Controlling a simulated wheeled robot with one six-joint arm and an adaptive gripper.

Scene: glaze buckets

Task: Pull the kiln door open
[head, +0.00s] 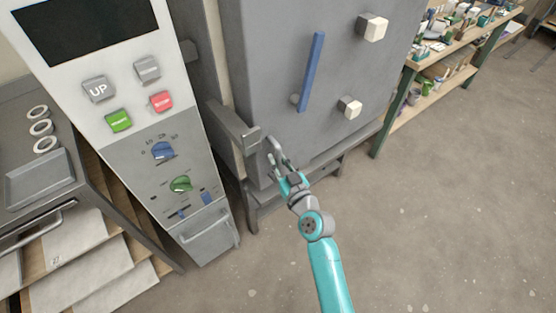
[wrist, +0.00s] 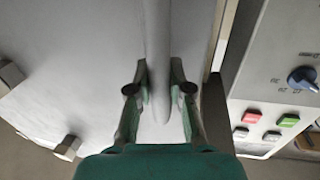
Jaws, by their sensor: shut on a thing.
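The kiln door (head: 275,70) is a large grey panel in the head view, with a blue bar (head: 312,72) and two pale blocks on its face. It looks closed or nearly so; I cannot tell whether there is a gap. My gripper (head: 278,158) is at the door's lower left. In the wrist view, my gripper (wrist: 159,92) has its fingers on both sides of a grey upright bar (wrist: 157,40) in front of the pale door face (wrist: 75,50). It is shut on this bar. In the head view, my gripper hides most of the bar.
A control panel (head: 150,130) with buttons and knobs stands left of the kiln. A grey bracket (head: 232,128) sticks out between them. Shelves (head: 432,70) with pots stand at the right. The floor (head: 450,200) in front and to the right is clear.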

